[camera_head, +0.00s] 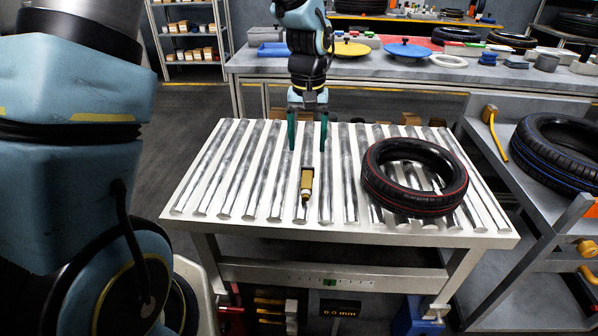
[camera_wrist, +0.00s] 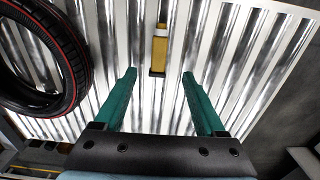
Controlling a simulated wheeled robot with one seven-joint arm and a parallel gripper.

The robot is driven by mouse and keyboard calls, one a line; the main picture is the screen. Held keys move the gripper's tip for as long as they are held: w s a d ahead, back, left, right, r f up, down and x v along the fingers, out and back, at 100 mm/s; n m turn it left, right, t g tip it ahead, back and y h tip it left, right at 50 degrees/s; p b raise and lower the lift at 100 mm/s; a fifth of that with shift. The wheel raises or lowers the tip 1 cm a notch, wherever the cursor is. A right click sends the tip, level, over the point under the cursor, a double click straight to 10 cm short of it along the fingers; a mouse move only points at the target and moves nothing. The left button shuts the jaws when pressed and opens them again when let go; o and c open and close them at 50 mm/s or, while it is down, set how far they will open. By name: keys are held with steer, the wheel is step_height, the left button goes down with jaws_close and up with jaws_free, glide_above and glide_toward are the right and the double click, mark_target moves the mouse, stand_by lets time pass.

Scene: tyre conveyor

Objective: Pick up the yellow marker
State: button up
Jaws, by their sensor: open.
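The yellow marker (camera_head: 307,181) lies on the metal roller conveyor (camera_head: 240,170), lengthwise along the rollers, with a dark end toward the front. In the wrist view the marker (camera_wrist: 159,48) is ahead of my gripper, centred between the lines of the two fingers. My gripper (camera_head: 307,148) is open and empty, with two green fingers pointing down over the rollers behind the marker. The fingers also show spread apart in the wrist view (camera_wrist: 159,76). Neither finger touches the marker. The height of the fingertips above the rollers is hard to tell.
A black tyre with a red stripe (camera_head: 375,184) lies on the conveyor to the marker's right. A side table (camera_head: 490,150) at right holds a blue-striped tyre (camera_head: 560,150). A workbench (camera_head: 350,68) with plates and parts stands behind. The conveyor's left side is clear.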

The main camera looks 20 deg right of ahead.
mark_target(307, 178)
steer(key=f+p, duration=0.1)
steer(key=f, duration=0.6)
steer(key=f+p, duration=0.1)
steer(key=f, duration=0.3)
steer(key=shift+w+d+p, duration=0.25)
steer(key=shift+w+p, duration=0.05)
steer(key=shift+w, duration=0.05)
steer(key=shift+c, duration=0.2)
jaws_close()
